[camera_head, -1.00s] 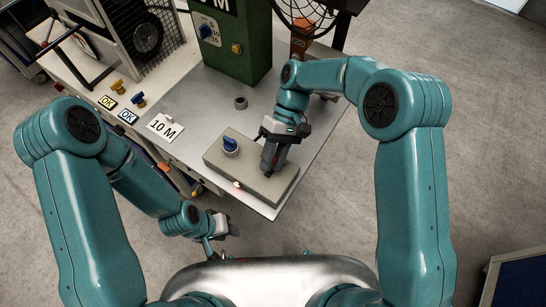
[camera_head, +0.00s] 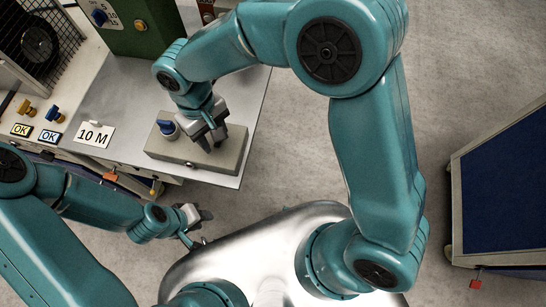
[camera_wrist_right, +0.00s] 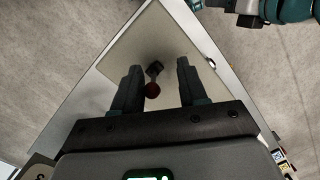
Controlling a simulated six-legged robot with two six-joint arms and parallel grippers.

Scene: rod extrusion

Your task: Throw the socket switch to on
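A grey box (camera_head: 165,148) lies on the near corner of the metal table, with a blue knob (camera_head: 166,127) on its top left. My right gripper (camera_head: 209,143) is over the right part of the box, pointing down, and hides what is under it in the head view. In the right wrist view its two fingers (camera_wrist_right: 157,88) are apart. A small dark lever with a dark red round end (camera_wrist_right: 153,88) shows between them on the box; I cannot tell whether a finger touches it. My left gripper (camera_head: 198,216) is empty-looking beside the table's front edge, its fingers too small to judge.
A "10 M" card (camera_head: 94,134) and two "OK" cards (camera_head: 49,136) lie left of the box. A green machine (camera_head: 140,28) stands behind. A blue-panelled cart (camera_head: 505,190) stands on the right. Open floor (camera_head: 445,85) lies between table and cart.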

